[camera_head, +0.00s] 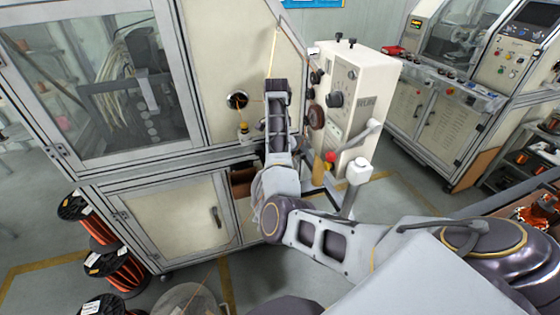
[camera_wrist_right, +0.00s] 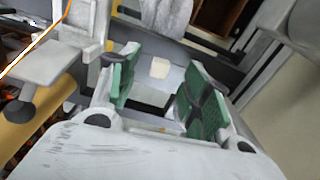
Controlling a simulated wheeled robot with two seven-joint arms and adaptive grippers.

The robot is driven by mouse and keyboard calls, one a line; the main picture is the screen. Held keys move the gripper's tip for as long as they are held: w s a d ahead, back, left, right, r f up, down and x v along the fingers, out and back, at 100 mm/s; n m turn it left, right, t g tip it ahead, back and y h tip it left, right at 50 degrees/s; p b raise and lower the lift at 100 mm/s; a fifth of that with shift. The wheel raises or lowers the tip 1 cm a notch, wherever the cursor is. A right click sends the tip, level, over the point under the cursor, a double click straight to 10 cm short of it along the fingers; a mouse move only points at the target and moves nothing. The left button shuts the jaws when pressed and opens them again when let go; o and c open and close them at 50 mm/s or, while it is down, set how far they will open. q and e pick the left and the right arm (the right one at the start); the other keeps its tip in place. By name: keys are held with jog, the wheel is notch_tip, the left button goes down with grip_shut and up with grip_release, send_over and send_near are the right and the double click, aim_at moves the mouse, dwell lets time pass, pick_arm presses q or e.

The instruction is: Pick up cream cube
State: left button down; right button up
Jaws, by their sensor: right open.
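The cream cube (camera_wrist_right: 160,68) is small and pale. In the right wrist view it sits on a grey surface, beyond and between the two green finger pads. My right gripper (camera_wrist_right: 163,62) is open, with a clear gap on each side of the cube and no visible contact. In the head view my right arm reaches forward to the winding machine (camera_head: 227,45), and I cannot make out the cube there. My left gripper is not in view.
A cream control box (camera_head: 358,85) with black knobs stands close to the right of my right arm. An orange wire (camera_wrist_right: 38,38) runs past the left of my right gripper. Wire spools (camera_head: 120,270) stand on the floor at left. Another machine (camera_head: 440,115) stands at back right.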

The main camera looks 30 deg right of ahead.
jog(key=shift+w+d+f+p, duration=0.15)
jog(key=shift+f+p, duration=0.25)
jog(key=shift+f, duration=0.7)
jog(key=shift+w+d+f+p, duration=0.1)
jog(key=shift+f+p, duration=0.3)
jog(key=shift+f, duration=1.1)
jog(key=c, duration=0.7)
